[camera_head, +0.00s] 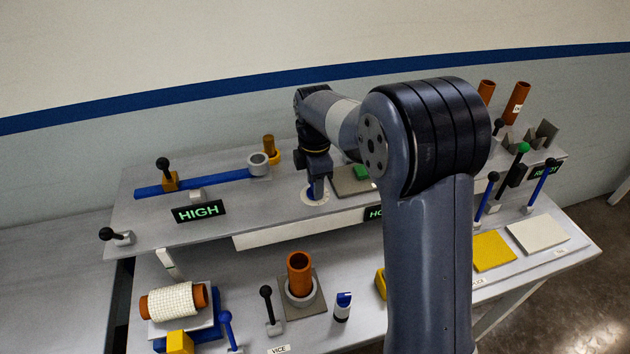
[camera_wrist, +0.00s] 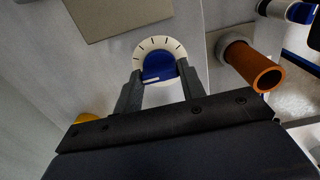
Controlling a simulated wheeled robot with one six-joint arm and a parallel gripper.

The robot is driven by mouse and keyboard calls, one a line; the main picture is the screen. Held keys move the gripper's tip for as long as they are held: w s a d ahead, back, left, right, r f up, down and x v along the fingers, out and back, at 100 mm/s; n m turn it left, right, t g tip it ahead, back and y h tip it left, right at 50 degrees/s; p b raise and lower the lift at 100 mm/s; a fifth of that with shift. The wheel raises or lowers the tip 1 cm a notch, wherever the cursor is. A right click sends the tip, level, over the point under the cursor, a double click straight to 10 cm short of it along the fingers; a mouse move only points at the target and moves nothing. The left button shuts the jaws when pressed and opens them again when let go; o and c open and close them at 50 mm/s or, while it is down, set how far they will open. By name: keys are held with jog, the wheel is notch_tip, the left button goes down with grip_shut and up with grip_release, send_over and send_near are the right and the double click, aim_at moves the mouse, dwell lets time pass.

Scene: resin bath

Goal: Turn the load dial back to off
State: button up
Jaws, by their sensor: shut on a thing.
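The load dial is a white disc (camera_head: 310,199) with black tick marks and a blue knob (camera_wrist: 157,68) at its middle. In the head view it sits on the grey raised shelf, mostly hidden under my gripper (camera_head: 317,186). In the wrist view the disc's white rim (camera_wrist: 149,45) shows with its ticks, and the knob lies between my two dark fingers. My gripper (camera_wrist: 159,73) points down and is shut on the knob. A pale line shows on the knob's near side; which tick it meets is not clear.
A sign reading HIGH (camera_head: 198,211) stands at the shelf's left front; a second sign (camera_head: 374,213) is partly hidden by my arm. A grey plate with a green block (camera_head: 361,171) lies close right of the dial. An orange tube (camera_head: 299,270) stands on the lower bench.

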jog(key=o, duration=1)
jog(key=shift+r, duration=0.1)
notch_tip(320, 180, up, 11)
jog(key=b, duration=0.1)
jog(key=shift+f, duration=0.2)
notch_tip(320, 180, down, 11)
jog(key=shift+r+p, duration=0.15)
jog(key=shift+p, duration=0.4)
